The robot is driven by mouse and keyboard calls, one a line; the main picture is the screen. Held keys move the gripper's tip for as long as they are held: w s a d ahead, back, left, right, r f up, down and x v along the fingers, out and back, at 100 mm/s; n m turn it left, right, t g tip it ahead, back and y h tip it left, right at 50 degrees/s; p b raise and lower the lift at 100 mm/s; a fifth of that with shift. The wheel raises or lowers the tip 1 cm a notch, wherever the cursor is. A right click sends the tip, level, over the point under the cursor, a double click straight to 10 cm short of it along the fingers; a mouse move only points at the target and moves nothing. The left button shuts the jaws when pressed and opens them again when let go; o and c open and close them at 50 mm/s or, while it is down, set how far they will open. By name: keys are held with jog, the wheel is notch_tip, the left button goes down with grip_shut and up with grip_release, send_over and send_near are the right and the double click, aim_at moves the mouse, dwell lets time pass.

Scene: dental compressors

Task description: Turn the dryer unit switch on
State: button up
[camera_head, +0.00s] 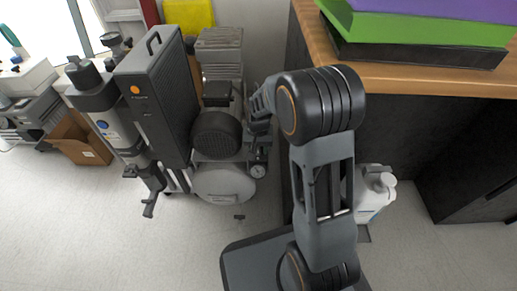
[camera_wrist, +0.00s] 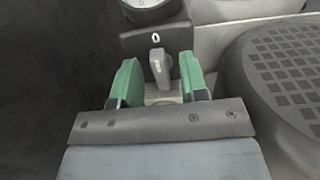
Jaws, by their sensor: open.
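A grey rotary switch (camera_wrist: 159,66) sits on a dark panel (camera_wrist: 133,43) in the wrist view. A white "0" is printed just above it, and the knob stands roughly upright, pointing toward that mark. My gripper (camera_wrist: 160,82) is open, with one green fingertip on each side of the knob. I cannot tell whether either finger touches it. In the head view my gripper is at the right side of the compressor (camera_head: 222,187), and the switch is too small to make out. A tall dark finned unit (camera_head: 152,100) stands left of the compressor.
A round gauge (camera_wrist: 150,5) is just above the panel, and a black grilled cover (camera_wrist: 290,65) is close on the right. In the head view, a wooden-topped counter (camera_head: 420,78) stands right of my arm, with a white jug (camera_head: 375,190) below. Open floor (camera_head: 120,235) lies at front left.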

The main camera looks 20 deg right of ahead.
jog(key=shift+c, duration=0.3)
grip_shut()
jog(key=shift+r+p, duration=0.1)
jog(key=shift+p, duration=0.2)
jog(key=n+p, duration=0.2)
jog(key=n, duration=0.1)
jog(key=shift+d+r, duration=0.1)
jog(key=shift+r, duration=0.05)
jog(key=n+p, duration=0.4)
jog(key=n, duration=0.1)
jog(key=shift+d+n, duration=0.1)
jog(key=shift+n, duration=0.2)
jog(key=n+p, duration=0.2)
jog(key=n, duration=0.2)
jog(key=shift+n, duration=0.3)
jog(key=shift+w+f+n+p, duration=0.1)
jog(key=shift+n+p, duration=0.4)
jog(key=shift+n, duration=0.65)
jog(key=shift+w+f+n+p, duration=0.1)
jog(key=shift+n+p, duration=0.35)
jog(key=shift+n, duration=0.7)
